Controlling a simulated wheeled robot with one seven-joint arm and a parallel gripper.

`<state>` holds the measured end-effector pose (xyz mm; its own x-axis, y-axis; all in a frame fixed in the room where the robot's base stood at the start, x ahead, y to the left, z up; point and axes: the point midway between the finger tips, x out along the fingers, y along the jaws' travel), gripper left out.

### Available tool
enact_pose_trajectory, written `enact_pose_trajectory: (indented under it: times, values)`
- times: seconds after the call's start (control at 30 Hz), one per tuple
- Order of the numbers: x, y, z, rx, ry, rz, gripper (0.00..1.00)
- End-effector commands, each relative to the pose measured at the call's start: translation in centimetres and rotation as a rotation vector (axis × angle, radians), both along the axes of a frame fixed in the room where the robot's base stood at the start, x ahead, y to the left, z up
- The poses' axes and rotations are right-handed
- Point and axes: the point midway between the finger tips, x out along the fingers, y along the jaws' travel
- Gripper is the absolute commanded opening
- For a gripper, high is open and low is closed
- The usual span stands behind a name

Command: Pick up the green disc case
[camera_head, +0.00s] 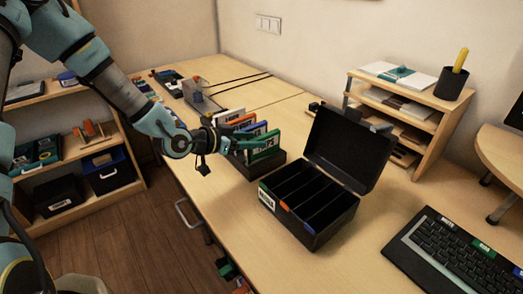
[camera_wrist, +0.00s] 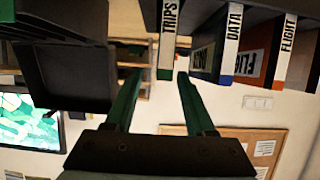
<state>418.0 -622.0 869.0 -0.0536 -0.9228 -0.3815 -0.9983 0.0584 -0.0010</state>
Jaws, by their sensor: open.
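The green disc case (camera_head: 263,146) stands upright at the near end of a row of cases in a black rack (camera_head: 258,166). In the wrist view its white spine label reading TRIPS (camera_wrist: 168,32) shows at top centre. My gripper (camera_head: 243,145) is beside the green case, at its left in the head view. In the wrist view my gripper (camera_wrist: 158,80) is open, its two green fingers spread.
A blue DATA case (camera_wrist: 230,42) and an orange FLIGHT case (camera_wrist: 286,48) stand close beside the green one. An open black box (camera_head: 310,228) with empty slots and a raised lid (camera_head: 350,148) is right of the rack. A keyboard (camera_head: 455,258) lies at lower right.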

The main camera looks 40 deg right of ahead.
Motion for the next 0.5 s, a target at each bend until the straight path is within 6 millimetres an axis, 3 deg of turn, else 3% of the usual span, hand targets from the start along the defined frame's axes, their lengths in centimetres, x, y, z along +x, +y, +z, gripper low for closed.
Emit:
enact_pose_trajectory:
  times: [0.3,0.5]
  values:
    - [0.1,-3.7,-1.6,0.0,0.002,0.0,0.55]
    - [0.1,-4.4,-2.1,0.001,0.001,0.0,0.55]
